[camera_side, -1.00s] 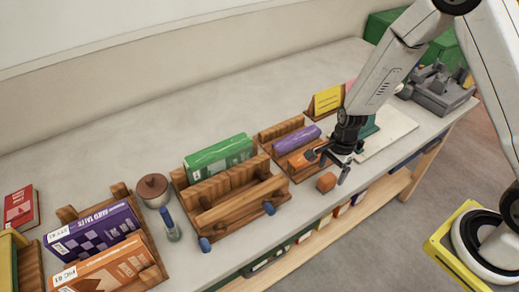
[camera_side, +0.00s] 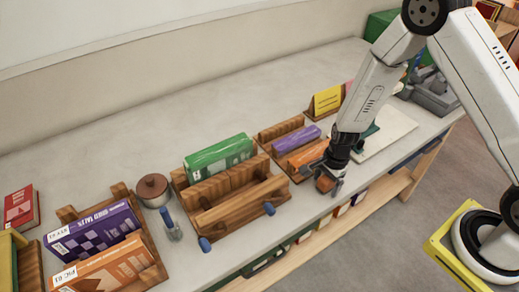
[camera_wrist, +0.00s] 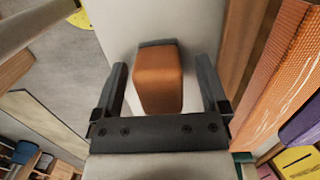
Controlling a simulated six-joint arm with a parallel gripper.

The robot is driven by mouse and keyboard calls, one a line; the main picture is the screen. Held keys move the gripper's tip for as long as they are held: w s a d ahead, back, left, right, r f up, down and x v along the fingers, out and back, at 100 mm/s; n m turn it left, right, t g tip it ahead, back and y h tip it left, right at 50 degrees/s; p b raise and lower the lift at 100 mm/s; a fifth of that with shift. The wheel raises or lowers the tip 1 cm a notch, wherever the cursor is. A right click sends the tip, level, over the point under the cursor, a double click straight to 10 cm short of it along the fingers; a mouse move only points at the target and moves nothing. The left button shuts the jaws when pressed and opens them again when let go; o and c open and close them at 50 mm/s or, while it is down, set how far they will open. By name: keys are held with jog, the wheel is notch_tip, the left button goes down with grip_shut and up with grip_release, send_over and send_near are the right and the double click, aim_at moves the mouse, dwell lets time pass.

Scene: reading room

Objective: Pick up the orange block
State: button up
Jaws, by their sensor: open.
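The orange block (camera_side: 325,184) sits on the pale tabletop near its front edge. In the wrist view the block (camera_wrist: 159,80) lies between the two dark fingers, with a visible gap on each side. My gripper (camera_side: 330,182) is down around the block and open. The wrist view shows my gripper (camera_wrist: 162,88) with its fingers apart, one on each side of the block. Whether the fingers touch the tabletop cannot be told.
A wooden rack with an orange book (camera_side: 308,154) and a purple book (camera_side: 295,139) stands close on the left. A wooden press (camera_side: 233,200) with blue knobs stands further left. The table's front edge is close to the block.

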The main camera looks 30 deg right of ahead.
aim_at(328, 178)
grip_shut()
dwell(0.3)
jog(key=shift+r, duration=0.2)
jog(key=shift+r, duration=4.8)
